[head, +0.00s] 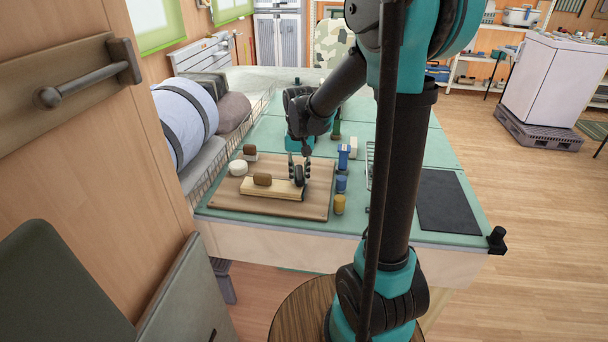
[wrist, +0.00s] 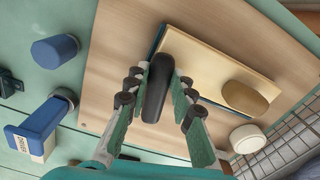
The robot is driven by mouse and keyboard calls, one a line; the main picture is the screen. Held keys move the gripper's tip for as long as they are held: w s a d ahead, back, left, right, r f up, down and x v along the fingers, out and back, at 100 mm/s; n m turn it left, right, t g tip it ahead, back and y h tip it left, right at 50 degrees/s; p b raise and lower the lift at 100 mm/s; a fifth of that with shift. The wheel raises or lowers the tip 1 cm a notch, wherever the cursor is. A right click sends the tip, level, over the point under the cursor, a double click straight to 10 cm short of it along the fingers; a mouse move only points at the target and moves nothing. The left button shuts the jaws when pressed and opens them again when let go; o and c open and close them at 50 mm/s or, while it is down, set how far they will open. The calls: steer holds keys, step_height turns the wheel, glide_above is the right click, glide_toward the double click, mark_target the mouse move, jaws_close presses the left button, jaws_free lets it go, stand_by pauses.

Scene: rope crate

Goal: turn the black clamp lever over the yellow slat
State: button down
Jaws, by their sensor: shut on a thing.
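The yellow slat (head: 282,191) lies on a wooden board (head: 318,205); it also shows in the wrist view (wrist: 208,62). The black clamp lever (wrist: 158,92) is at the slat's right end in the head view, and its dark rounded body also shows there (head: 299,176). My gripper (head: 299,170) comes down over the lever from above. In the wrist view my gripper (wrist: 160,78) has one finger on each side of the lever and is shut on it. The lever's pivot is hidden, and I cannot tell whether the lever touches the slat.
A brown oval piece (wrist: 246,97) sits on the slat. A white round piece (head: 238,168) and a brown-and-white piece (head: 250,152) are at the left.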

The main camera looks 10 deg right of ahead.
steer(key=shift+w+a+m, duration=0.15)
steer(key=shift+a+m, duration=0.55)
steer(key=shift+m, duration=0.6)
steer(key=c, duration=1.3)
jaws_free()
steer(key=shift+r, duration=0.1)
step_height(320, 180, up, 12)
steer(key=shift+f, duration=0.1)
